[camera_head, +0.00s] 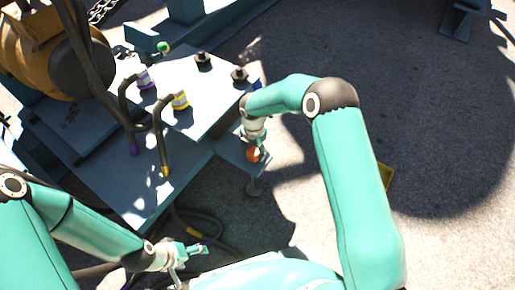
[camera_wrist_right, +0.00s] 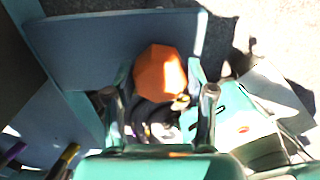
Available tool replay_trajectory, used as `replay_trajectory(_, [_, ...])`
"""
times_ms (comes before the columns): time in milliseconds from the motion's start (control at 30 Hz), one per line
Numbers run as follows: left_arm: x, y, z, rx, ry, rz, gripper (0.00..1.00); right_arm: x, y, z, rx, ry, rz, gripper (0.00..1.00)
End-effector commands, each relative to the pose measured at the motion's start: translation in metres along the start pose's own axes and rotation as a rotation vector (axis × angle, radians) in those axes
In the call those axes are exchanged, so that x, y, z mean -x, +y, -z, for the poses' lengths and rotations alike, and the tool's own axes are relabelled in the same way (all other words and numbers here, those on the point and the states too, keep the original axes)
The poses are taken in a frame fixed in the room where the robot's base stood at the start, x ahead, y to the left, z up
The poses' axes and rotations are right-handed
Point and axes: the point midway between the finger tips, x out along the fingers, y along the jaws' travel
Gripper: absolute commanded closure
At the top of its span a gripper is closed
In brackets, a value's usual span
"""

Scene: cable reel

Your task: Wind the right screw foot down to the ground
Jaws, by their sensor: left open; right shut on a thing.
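The right screw foot has an orange faceted knob (camera_head: 253,155). In the right wrist view the same knob (camera_wrist_right: 160,72) sits between the two fingers of my right gripper (camera_wrist_right: 163,85). In the head view my right gripper (camera_head: 256,143) reaches down onto the knob and is shut on it, partly covering it. Below the blue bracket, the grey foot pad (camera_head: 255,188) shows over the shadowed ground; I cannot tell whether it touches. My left gripper (camera_head: 204,248) is open and empty at lower left, apart from the foot.
A brown and black drum (camera_head: 60,55) stands at upper left. Dark cables (camera_head: 205,232) lie by my left gripper. Open ground lies to the right.

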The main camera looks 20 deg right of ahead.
Motion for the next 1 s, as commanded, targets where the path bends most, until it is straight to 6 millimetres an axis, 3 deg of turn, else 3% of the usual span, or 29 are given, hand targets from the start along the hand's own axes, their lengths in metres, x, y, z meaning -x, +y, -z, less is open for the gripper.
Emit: replay_trajectory(1000, [-0.0022,-0.0008,0.0000,0.000,0.000,0.000,0.21,0.0010,0.0041,-0.0011,-0.966,0.001,-0.014,0.80])
